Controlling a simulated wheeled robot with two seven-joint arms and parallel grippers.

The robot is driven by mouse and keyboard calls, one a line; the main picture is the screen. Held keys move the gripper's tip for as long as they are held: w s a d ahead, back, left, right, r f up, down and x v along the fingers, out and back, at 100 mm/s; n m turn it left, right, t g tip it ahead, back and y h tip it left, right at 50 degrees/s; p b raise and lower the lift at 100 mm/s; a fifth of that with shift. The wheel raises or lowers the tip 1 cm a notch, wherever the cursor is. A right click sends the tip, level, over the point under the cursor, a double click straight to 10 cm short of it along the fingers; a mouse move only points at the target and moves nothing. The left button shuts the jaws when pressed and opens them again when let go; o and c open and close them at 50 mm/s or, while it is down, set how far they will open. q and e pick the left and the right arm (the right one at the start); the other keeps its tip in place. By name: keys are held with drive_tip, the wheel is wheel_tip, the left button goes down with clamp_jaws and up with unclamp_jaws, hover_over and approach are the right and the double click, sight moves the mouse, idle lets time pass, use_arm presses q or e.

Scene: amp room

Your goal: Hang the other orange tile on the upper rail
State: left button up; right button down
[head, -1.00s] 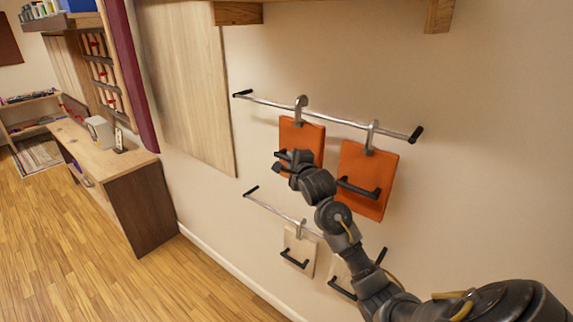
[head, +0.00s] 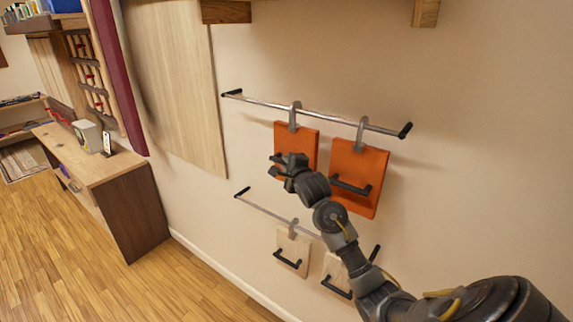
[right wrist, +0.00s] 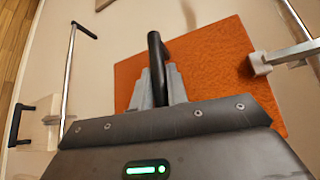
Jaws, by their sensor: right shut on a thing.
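My right gripper (head: 277,166) is shut on the black handle of the left orange tile (head: 303,138). In the right wrist view its fingers (right wrist: 160,88) close around that handle (right wrist: 156,55), in front of the orange face (right wrist: 225,75). The tile hangs upright, its metal hook (head: 294,117) over the upper rail (head: 250,99), seemingly resting on it. The right orange tile (head: 361,160) hangs by its own hook on the same rail, beside it with a small gap. My left gripper is not in view.
Two pale tiles (head: 290,243) with black handles hang below, at the lower rail (head: 262,207); my right arm partly hides them. A wooden panel (head: 175,90) is on the wall at left. A desk (head: 125,170) stands further left. The upper rail's left stretch is free.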

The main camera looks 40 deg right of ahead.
drive_tip(key=c, duration=1.3)
unclamp_jaws()
drive_tip(key=shift+s, duration=0.1)
drive_tip(key=shift+s+a, duration=0.15)
drive_tip(key=shift+s, duration=0.05)
drive_tip(key=b+v, duration=0.1)
drive_tip(key=v, duration=0.9)
drive_tip(key=shift+s+b, duration=0.15)
drive_tip(key=shift+b, duration=0.2)
